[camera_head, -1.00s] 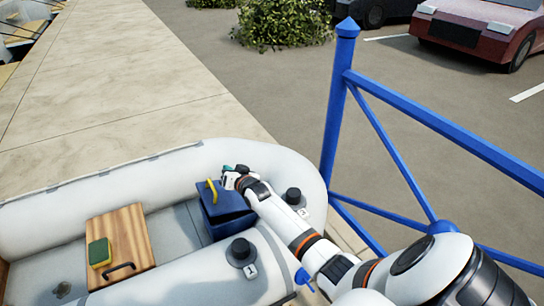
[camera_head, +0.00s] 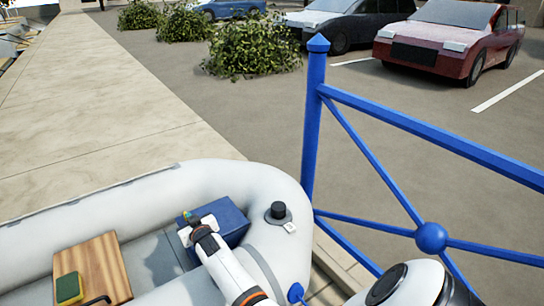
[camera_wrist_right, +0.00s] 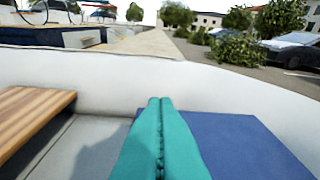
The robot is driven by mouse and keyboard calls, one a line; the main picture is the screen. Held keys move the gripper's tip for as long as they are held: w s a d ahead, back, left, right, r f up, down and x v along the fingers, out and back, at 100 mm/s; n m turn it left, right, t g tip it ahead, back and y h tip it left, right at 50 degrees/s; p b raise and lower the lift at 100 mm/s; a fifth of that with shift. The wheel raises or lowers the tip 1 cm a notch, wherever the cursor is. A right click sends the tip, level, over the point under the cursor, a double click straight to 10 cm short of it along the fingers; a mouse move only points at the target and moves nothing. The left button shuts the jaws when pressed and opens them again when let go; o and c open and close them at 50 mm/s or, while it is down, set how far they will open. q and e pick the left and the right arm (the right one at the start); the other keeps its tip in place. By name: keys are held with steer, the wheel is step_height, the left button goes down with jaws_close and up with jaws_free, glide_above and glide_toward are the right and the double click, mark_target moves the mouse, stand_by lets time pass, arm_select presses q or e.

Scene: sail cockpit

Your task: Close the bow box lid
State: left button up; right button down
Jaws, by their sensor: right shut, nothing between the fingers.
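The bow box (camera_head: 222,212) is a blue box inside the bow of the grey inflatable boat. Its blue lid also shows in the right wrist view (camera_wrist_right: 235,140) as a flat, nearly level surface. My right gripper (camera_head: 187,217) is at the left edge of the lid in the head view. Its teal fingers (camera_wrist_right: 160,105) are shut together with nothing between them, and they overlap the lid's left part in the wrist view. Contact cannot be told. The gripper and arm hide the box's near side, the lid's yellow handle and any gap beneath it. My left gripper is out of view.
A wooden seat (camera_head: 106,262) with a green and yellow sponge (camera_head: 69,289) lies to the left. The boat's tube (camera_head: 268,180) curves around the box, with a black knob (camera_head: 278,211) on it. A blue railing (camera_head: 312,140) stands to the right.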

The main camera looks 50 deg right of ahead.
steer(key=shift+a+f+b, duration=0.25)
steer(key=shift+f+b, duration=0.1)
steer(key=shift+f, duration=0.25)
stand_by(0.3)
